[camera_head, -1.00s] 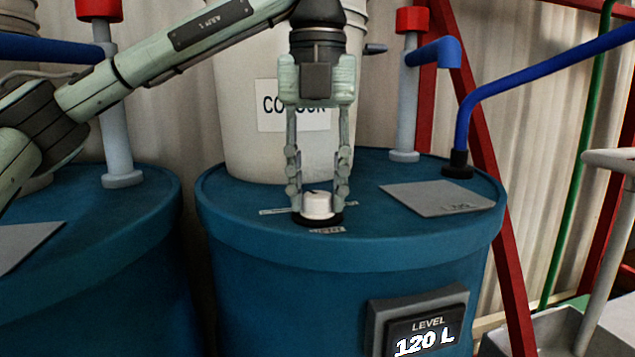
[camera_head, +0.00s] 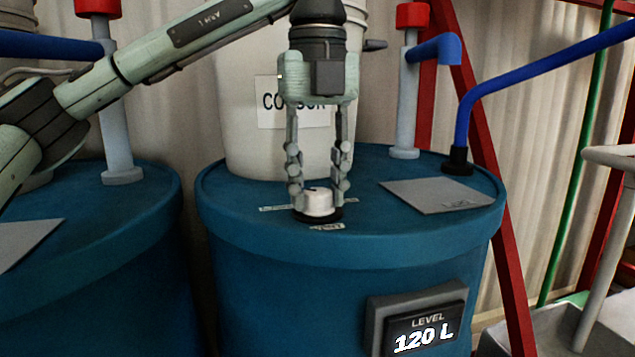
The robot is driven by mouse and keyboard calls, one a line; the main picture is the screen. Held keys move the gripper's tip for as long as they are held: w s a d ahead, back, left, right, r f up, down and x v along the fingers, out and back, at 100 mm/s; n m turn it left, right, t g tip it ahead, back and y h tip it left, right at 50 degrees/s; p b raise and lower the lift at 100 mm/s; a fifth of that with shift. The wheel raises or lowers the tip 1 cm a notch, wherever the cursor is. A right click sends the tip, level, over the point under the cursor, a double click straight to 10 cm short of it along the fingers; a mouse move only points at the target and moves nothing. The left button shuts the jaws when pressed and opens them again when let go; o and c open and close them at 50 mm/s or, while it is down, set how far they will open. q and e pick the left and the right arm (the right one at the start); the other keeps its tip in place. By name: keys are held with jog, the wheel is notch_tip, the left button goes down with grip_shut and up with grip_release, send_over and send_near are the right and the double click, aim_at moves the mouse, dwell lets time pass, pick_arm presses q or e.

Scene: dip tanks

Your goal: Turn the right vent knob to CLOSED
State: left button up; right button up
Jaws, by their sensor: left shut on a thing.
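The white vent knob (camera_head: 318,203) sits on a dark round base on top of the right blue tank (camera_head: 360,258). A small dark mark shows on the knob's top; I cannot read its setting. Small labels lie beside the base, too small to read. My left gripper (camera_head: 319,192) points straight down over the knob, with its fingers on either side and shut on it. My right gripper is not in view.
A white bucket (camera_head: 245,150) stands behind the knob. A grey plate (camera_head: 437,196) lies on the tank lid to the right, near blue pipes (camera_head: 463,115). A level display (camera_head: 418,330) reads 120 L. Another blue tank (camera_head: 110,265) stands at left.

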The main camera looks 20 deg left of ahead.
aim_at(317, 192)
pick_arm(q)
jog(key=o, duration=1.2)
jog(key=shift+c, duration=0.2)
notch_tip(317, 192, up, 12)
jog(key=shift+f, duration=0.1)
